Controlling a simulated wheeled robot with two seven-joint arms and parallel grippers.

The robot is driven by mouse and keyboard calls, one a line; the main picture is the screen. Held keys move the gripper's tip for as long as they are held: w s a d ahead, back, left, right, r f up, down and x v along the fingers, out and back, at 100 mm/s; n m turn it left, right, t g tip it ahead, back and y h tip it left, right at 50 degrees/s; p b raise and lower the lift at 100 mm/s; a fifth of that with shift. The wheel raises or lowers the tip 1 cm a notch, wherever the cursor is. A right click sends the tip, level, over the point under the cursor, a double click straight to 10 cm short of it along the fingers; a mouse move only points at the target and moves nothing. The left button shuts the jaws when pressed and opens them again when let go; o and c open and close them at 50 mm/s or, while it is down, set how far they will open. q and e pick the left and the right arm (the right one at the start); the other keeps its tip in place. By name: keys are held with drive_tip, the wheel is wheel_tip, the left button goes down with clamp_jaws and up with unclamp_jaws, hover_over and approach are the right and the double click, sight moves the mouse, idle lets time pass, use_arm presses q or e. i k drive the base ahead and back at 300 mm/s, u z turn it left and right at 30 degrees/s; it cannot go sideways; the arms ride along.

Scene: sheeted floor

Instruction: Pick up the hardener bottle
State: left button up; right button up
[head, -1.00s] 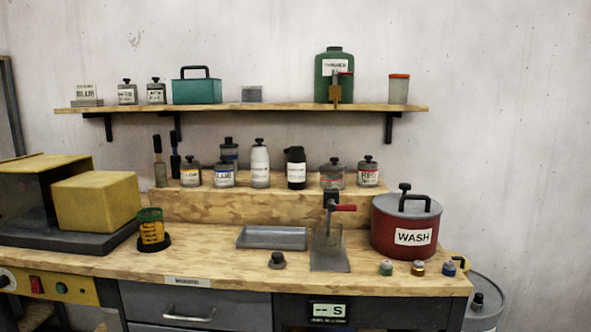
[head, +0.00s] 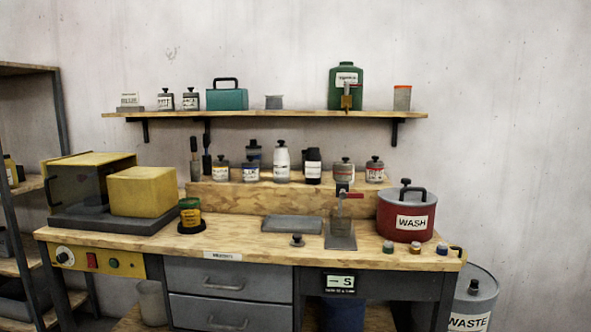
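Several bottles and jars stand upright on the wooden riser (head: 225,197) at the back of the bench. Among them are a tall white bottle (head: 282,162) with a black cap and a black bottle (head: 313,159) with a white label beside it on the right. Their labels are too small to read, so I cannot tell which one is the hardener bottle. Neither of my grippers is in view.
A red WASH pot (head: 405,220) stands on the bench at right. A yellow box (head: 145,192) fills the left end. A dispenser stand (head: 341,239) and a flat tray (head: 291,224) are in front of the riser. A WASTE bin (head: 473,300) stands right of the bench.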

sight(313, 158)
drive_tip(key=u, duration=1.35)
drive_tip(key=i, duration=1.1)
drive_tip(key=z, duration=0.95)
